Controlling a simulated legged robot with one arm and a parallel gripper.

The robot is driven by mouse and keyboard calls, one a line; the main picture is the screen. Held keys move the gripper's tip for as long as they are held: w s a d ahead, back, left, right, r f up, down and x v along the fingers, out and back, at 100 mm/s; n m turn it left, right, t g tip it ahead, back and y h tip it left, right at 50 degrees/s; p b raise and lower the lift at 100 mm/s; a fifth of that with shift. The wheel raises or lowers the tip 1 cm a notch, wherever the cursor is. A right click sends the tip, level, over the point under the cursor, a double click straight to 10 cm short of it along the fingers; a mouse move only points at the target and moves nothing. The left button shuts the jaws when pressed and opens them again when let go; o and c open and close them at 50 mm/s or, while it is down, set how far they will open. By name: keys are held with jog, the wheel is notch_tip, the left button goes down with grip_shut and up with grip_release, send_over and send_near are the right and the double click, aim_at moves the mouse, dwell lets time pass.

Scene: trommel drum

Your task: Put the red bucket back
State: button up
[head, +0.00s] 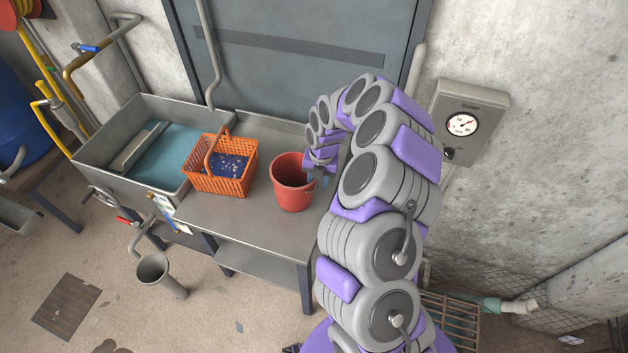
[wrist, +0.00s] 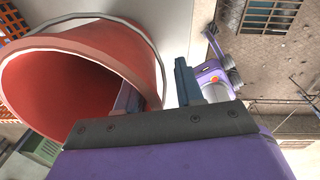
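The red bucket (head: 292,190) stands upright and empty-looking on the steel bench (head: 262,222), near its right end. My gripper (head: 319,181) is at the bucket's right side, by the rim. In the wrist view, the bucket (wrist: 75,70) fills the left side with its mouth visible. My gripper (wrist: 156,88) has one finger inside the bucket and the other outside. The bucket wall lies between the fingers, with a gap seen beside the outer finger. My gripper looks open; the tips are partly hidden in the head view.
An orange basket (head: 222,178) with dark blue contents and a raised handle stands left of the bucket. A sink (head: 110,166) with bluish water is further left. A gauge box (head: 466,112) hangs on the right wall. A grey funnel-topped pipe (head: 153,268) stands on the floor in front.

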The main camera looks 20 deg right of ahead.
jog(key=r, duration=0.1)
jog(key=a+r, duration=0.1)
jog(key=r, duration=0.3)
jog(key=shift+a+p, duration=0.4)
notch_tip(320, 180, up, 7)
jog(key=d+p, duration=0.1)
jog(key=d, duration=0.1)
jog(key=s+a+r+m, duration=0.7)
jog(key=s+a+r, duration=0.15)
jog(key=r, duration=0.25)
jog(key=s+d+r+m+g, duration=0.1)
jog(key=s+m, duration=1)
jog(key=s, duration=0.4)
jog(key=s+d+r+m+g+h, duration=0.1)
jog(key=s+r+m, duration=0.1)
jog(key=s+m, duration=1)
jog(key=s, duration=0.3)
jog(key=shift+s+d+r+m, duration=0.15)
jog(key=shift+s+r+m, duration=0.05)
jog(key=shift+r+m, duration=0.1)
